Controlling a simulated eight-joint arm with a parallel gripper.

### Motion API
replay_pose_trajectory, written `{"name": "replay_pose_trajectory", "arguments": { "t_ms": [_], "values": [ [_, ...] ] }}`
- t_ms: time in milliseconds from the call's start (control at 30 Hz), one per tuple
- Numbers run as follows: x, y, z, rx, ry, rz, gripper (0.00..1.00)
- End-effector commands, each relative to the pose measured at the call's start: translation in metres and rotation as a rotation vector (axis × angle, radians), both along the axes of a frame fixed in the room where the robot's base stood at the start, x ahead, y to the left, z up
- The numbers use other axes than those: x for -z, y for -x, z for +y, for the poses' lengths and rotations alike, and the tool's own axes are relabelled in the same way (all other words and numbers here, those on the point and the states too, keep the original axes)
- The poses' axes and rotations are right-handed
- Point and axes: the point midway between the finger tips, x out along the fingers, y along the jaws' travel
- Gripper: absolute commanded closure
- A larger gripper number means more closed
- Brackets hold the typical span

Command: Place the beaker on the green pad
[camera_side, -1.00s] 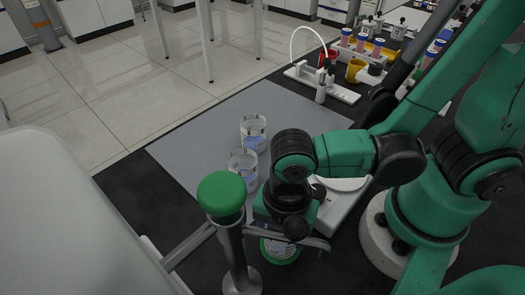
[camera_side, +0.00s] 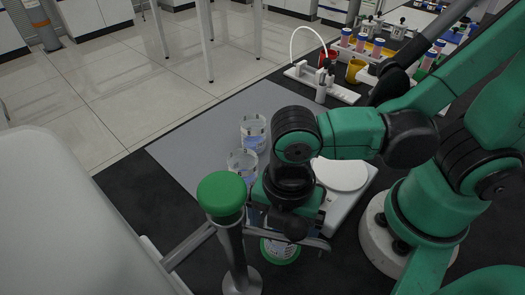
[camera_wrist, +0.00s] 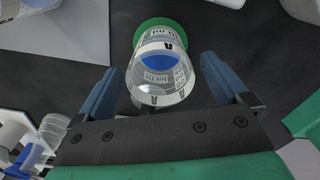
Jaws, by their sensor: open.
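A clear beaker (camera_wrist: 165,72) with blue liquid and dark markings stands upright on the green pad (camera_wrist: 155,24), as seen in the wrist view. In the side view the green pad (camera_side: 281,260) lies on the dark bench, and the beaker on it is mostly hidden by my gripper (camera_side: 288,225). In the wrist view my gripper (camera_wrist: 165,88) is open, with one blue finger to each side of the beaker's upper part. Gaps show between the fingers and the glass.
Two more clear beakers (camera_side: 253,132) (camera_side: 242,165) stand on the grey mat (camera_side: 200,140). A metal post with a green top (camera_side: 221,193) stands close to the left of my gripper. A white device with a round plate (camera_side: 340,174) is to the right. Racks and cups fill the back.

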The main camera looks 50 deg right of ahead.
Motion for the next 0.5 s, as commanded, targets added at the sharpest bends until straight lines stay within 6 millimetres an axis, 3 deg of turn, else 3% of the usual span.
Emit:
{"name": "replay_pose_trajectory", "arguments": {
  "t_ms": [500],
  "values": [
    [-0.064,0.001,-0.001,0.0,0.0,0.0,0.06]
  ]
}}
